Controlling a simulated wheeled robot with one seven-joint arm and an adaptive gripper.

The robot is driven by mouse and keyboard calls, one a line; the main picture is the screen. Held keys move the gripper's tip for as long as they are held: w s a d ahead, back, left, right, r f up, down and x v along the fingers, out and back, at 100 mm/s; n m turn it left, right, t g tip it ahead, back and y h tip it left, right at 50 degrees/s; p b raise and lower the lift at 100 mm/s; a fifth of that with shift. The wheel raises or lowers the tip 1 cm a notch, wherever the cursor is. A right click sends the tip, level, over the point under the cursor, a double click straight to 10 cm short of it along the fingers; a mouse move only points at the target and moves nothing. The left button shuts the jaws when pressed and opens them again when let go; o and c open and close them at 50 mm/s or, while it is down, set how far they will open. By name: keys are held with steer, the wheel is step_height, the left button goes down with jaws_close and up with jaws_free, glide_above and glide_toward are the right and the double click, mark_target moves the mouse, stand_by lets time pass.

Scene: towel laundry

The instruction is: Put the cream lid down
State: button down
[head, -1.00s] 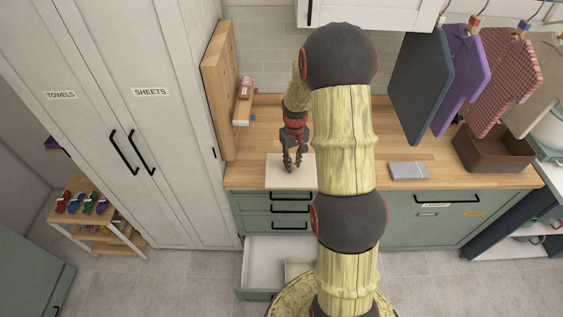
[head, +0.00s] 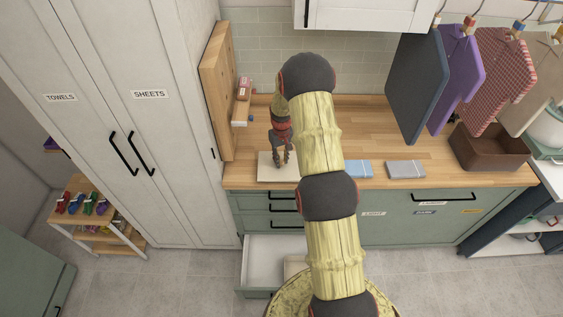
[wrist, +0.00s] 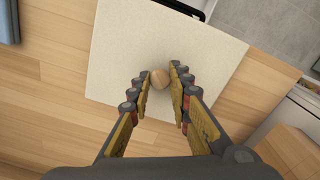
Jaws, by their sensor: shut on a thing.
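The cream lid (head: 268,174) is a flat pale square panel over the wooden counter, close to its front edge. In the wrist view the lid (wrist: 125,50) fills the upper middle, with a round wooden knob (wrist: 160,79) on it. My gripper (wrist: 163,80) is shut on that knob, with a finger on each side. In the head view my gripper (head: 280,160) points down over the lid. I cannot tell whether the lid's underside touches the counter.
A drawer (head: 270,255) stands open below the counter (head: 420,150). A blue folded cloth (head: 358,168) and a grey one (head: 406,169) lie to the right. A brown bin (head: 490,150) stands further right, under hanging cloths. A wooden board (head: 217,90) stands at the left.

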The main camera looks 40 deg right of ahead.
steer(key=shift+f, duration=0.85)
steer(key=shift+f, duration=0.1)
steer(key=c, duration=1.6)
jaws_free()
steer(key=shift+c, duration=0.2)
